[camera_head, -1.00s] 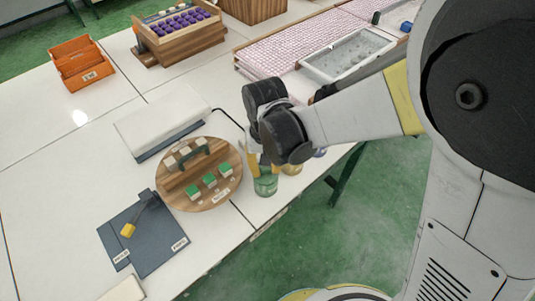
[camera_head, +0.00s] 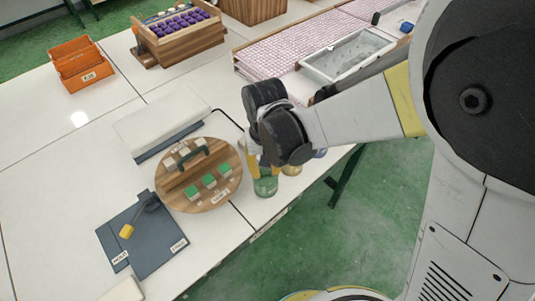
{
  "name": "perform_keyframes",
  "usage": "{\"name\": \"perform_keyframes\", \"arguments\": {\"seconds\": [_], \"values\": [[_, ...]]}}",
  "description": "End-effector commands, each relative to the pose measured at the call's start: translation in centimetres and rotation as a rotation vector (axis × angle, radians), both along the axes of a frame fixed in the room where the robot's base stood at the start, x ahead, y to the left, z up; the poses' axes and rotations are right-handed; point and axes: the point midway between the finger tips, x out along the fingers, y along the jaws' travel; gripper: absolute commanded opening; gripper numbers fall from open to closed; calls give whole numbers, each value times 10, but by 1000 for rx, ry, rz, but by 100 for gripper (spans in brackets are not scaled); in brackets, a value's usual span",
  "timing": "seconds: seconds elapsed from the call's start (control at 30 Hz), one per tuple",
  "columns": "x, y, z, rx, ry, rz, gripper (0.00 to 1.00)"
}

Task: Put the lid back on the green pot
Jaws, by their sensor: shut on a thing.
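The green pot (camera_head: 265,187) is a small translucent green jar near the table's front edge, just right of the round wooden board. My gripper (camera_head: 264,165) points down directly over the pot, with its yellow fingertips at the pot's top. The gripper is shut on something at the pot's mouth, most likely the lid. The fingers and the dark wrist hide the lid, and I cannot tell whether it touches the rim.
A round wooden board (camera_head: 217,201) with green and pale blocks stands left of the pot. Other small pots (camera_head: 291,169) stand close to the right. A dark mat (camera_head: 157,247) with a yellow-tipped tool lies front left. The table edge is close to the pot.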

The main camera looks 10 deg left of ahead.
Motion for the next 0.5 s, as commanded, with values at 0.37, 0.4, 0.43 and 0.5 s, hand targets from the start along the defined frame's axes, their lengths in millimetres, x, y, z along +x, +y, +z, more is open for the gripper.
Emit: {"name": "perform_keyframes", "arguments": {"seconds": [0.37, 0.4, 0.43, 0.5], "values": [[0, 0, 0, 0, 0, 0, 52], [0, 0, 0, 0, 0, 0, 52], [0, 0, 0, 0, 0, 0, 52], [0, 0, 0, 0, 0, 0, 52]]}}
